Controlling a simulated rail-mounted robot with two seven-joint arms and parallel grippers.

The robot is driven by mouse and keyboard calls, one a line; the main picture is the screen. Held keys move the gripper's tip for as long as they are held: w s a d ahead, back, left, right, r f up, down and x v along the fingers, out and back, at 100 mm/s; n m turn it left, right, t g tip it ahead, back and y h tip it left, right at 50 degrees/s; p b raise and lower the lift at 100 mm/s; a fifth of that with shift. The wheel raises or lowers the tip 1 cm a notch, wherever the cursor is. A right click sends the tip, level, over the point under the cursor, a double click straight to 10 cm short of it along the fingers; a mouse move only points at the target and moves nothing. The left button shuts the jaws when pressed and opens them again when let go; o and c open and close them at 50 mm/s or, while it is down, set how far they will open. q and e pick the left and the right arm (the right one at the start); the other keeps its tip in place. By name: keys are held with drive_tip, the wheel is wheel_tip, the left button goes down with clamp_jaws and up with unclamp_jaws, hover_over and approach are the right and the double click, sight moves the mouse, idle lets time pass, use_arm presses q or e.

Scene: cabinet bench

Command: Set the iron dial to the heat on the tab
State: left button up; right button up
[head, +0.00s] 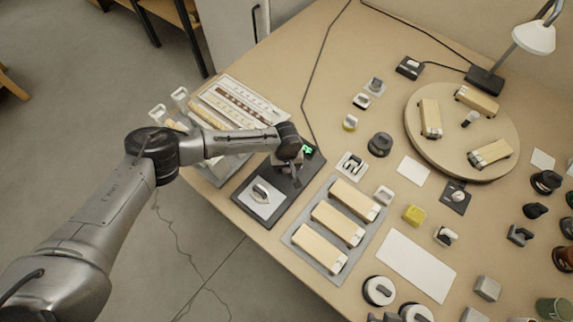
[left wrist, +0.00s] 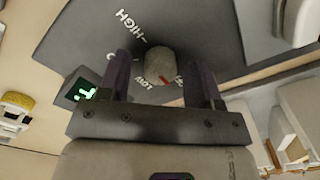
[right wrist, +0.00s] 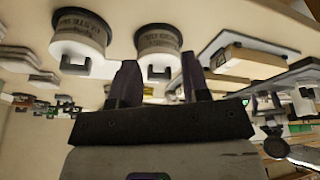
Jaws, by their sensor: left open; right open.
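The dial (left wrist: 160,65) is a pale grey round knob with a red mark, on a dark panel (left wrist: 205,28) lettered HIGH and LOW. The red mark is on its lower side, near LOW; other lettering is partly hidden. My left gripper (left wrist: 162,82) is open, with one finger on each side of the dial; contact cannot be told. In the head view my left gripper (head: 290,168) is over the far part of the dark base (head: 288,208) and hides the dial. A green-lit display (head: 307,150) is beside it. No readable tab shows. My right gripper (left wrist: 162,82) is not in these two views; the right wrist view shows it (right wrist: 158,85) open and empty.
A white plate with a grey piece (head: 262,195) lies on the base's near end. A tray of wooden blocks (head: 335,224) is to the right, and a striped rack (head: 240,102) to the left. Round wooden board (head: 450,150) and many small knobs crowd the bench.

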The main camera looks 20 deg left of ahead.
use_arm(q)
drive_tip(key=c, duration=0.9)
drive_tip(key=shift+r+p, duration=0.2)
drive_tip(key=shift+p, duration=0.35)
drive_tip(key=shift+c, duration=0.2)
drive_tip(key=m+p, duration=0.4)
drive_tip(key=p, duration=0.3)
drive_tip(key=shift+s, duration=0.1)
drive_tip(key=m+p, duration=0.1)
drive_tip(key=m, duration=0.2)
drive_tip(key=shift+f+m, duration=0.15)
drive_tip(key=shift+m, duration=0.15)
drive_tip(key=m, duration=0.5)
drive_tip(key=shift+p, duration=0.3)
drive_tip(key=m, duration=0.5)
drive_tip(key=shift+m, duration=0.4)
drive_tip(key=m, duration=0.5)
drive_tip(key=shift+m, duration=0.3)
